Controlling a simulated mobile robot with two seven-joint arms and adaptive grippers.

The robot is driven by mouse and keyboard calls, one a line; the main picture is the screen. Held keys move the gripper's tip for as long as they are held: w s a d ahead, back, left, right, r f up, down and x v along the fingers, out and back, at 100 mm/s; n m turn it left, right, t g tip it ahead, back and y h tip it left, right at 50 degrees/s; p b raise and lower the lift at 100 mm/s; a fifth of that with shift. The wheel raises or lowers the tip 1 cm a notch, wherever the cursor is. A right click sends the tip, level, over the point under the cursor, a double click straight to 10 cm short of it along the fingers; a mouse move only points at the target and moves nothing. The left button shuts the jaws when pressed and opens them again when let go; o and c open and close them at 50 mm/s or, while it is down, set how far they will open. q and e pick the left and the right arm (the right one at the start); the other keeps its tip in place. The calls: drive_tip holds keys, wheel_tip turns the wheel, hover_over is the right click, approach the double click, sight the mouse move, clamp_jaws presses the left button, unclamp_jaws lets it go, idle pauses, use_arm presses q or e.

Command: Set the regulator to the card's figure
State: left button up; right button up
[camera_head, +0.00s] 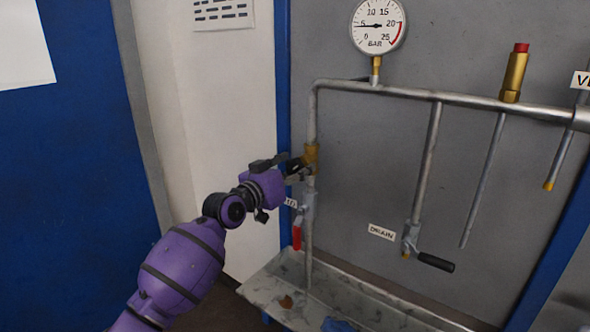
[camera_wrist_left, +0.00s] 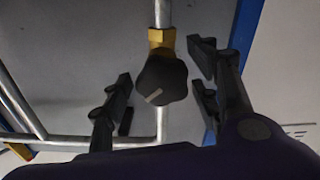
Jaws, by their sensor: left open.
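The regulator has a brass body (camera_head: 311,153) on the upright pipe. Its black lobed knob (camera_wrist_left: 160,82) with a pale pointer mark shows in the left wrist view; the mark points down and left there. My left gripper (camera_head: 296,168) is at the regulator, and in the wrist view its open fingers (camera_wrist_left: 163,75) stand on both sides of the knob, with gaps visible. The pressure gauge (camera_head: 378,25), marked in bar, has its needle near 5. A sheet with dark lines (camera_head: 223,13) hangs on the pale wall, cut by the top edge and unreadable. My right gripper is out of view.
A valve with a red handle (camera_head: 297,235) sits below the regulator. A drain valve with a black handle (camera_head: 434,262) and a brass fitting with red cap (camera_head: 515,72) are to the right. A metal tray (camera_head: 350,312) lies below. A blue panel (camera_head: 70,180) stands left.

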use_arm(q)
drive_tip(key=shift+c, duration=0.5)
drive_tip(key=c, duration=1)
drive_tip(key=shift+c, duration=0.2)
